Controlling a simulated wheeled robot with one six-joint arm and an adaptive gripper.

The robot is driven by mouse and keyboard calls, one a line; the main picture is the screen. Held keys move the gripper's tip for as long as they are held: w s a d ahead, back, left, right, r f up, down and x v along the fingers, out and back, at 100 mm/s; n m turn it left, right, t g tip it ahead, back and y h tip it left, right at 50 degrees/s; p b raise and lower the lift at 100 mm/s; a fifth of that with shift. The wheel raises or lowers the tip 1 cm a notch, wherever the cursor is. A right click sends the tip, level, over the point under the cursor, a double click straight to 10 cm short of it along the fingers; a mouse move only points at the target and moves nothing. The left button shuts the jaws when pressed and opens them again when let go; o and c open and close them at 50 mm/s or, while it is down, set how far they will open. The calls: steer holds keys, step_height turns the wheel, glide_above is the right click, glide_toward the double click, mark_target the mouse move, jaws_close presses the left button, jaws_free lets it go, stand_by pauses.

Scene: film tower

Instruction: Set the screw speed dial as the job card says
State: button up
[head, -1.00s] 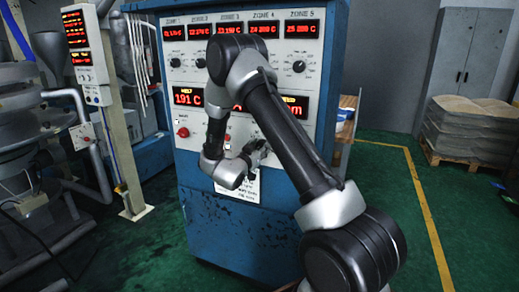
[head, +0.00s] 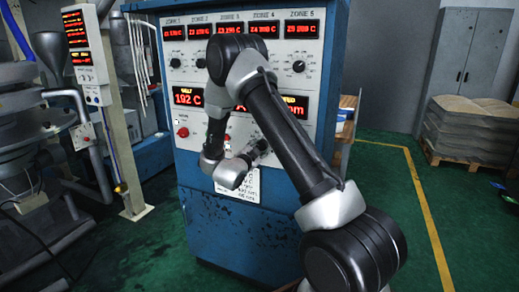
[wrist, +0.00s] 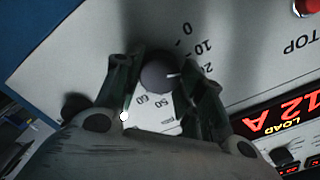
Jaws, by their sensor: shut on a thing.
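The screw speed dial (wrist: 158,74) is a dark round knob with a white pointer line, seen upside down in the wrist view. Its pointer lies near the 20 mark; 0, 10, 50 and 60 also show, and the marks between are hidden by a finger. My gripper (wrist: 164,82) is shut on the knob, one finger on each side. In the head view my gripper (head: 258,152) is at the panel's lower right, and the knob is hidden there. A white card (head: 247,186) hangs below, partly covered by my wrist; its text is unreadable.
The blue control cabinet (head: 215,230) stands in front of me. A red STOP button (wrist: 307,8) and a red load display reading 12 A (wrist: 285,117) are near the dial. Zone knobs (head: 298,66) sit higher. Green floor is free at right, before stacked sacks (head: 475,125).

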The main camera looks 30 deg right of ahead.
steer(key=shift+m, duration=1.1)
steer(key=o, duration=1)
steer(key=shift+o, duration=0.2)
steer(key=v, duration=1.2)
